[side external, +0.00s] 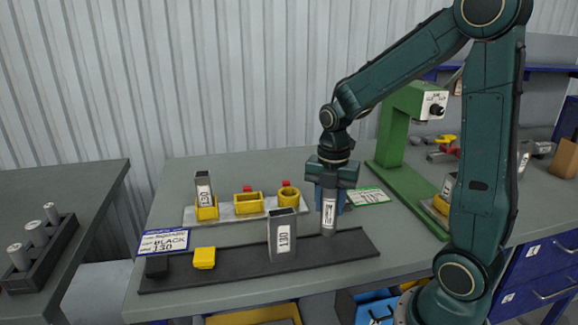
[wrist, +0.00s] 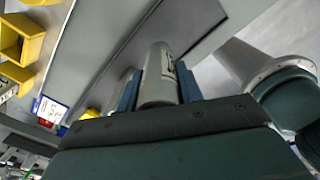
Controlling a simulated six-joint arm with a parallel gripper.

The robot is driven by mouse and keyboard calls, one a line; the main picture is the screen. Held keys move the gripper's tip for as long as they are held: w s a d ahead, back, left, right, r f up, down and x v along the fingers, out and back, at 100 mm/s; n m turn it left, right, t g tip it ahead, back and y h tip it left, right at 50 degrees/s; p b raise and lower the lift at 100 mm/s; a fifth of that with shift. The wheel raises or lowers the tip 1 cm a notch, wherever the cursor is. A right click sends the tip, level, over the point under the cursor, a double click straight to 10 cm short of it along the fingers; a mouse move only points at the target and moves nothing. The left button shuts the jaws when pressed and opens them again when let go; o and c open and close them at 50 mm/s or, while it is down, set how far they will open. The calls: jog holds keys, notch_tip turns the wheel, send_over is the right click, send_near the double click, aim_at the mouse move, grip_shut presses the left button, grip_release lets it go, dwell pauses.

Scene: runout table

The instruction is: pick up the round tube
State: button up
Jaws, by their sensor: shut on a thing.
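The round tube (side external: 328,219) is grey with a white label and stands upright over the right part of the dark strip (side external: 345,246). My gripper (side external: 331,200) points down and its blue fingers are shut on the tube's upper part. In the wrist view the tube (wrist: 158,78) sits between the two blue fingers of my gripper (wrist: 159,90). I cannot tell whether its lower end touches the strip.
A grey rectangular tube (side external: 283,240) labelled 130 stands left of the round tube. A yellow block (side external: 204,258) and a "BLACK 130" sign (side external: 165,242) are further left. Yellow holders (side external: 249,203) stand behind; a green stand (side external: 393,135) is at back right.

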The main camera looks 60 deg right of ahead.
notch_tip(320, 180, up, 15)
dwell(0.4)
jog(key=shift+f, duration=0.1)
dwell(0.4)
